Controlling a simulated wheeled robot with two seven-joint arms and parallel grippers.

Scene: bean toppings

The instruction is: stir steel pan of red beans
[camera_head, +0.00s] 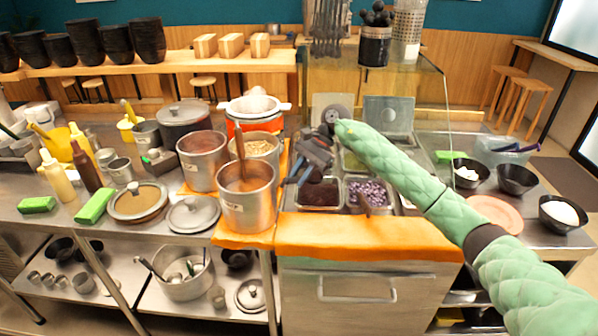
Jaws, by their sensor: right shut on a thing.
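A square steel pan of dark red beans (318,195) is set into the counter, left of a pan of purple pieces (368,192). My right gripper (296,178) reaches in from the right on its green-sleeved arm and points down over the left back part of the bean pan. It is shut on a thin thing, seemingly a spoon handle, mostly hidden by the fingers. Whether its lower end touches the beans cannot be made out. My left gripper is not in view.
A tall steel pot (247,208) with a wooden handle stands close left of the bean pan. An orange cloth (365,237) covers the counter front. A glass guard (430,85) rises behind. Black bowls (516,180) stand at the right; bottles and lids crowd the left.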

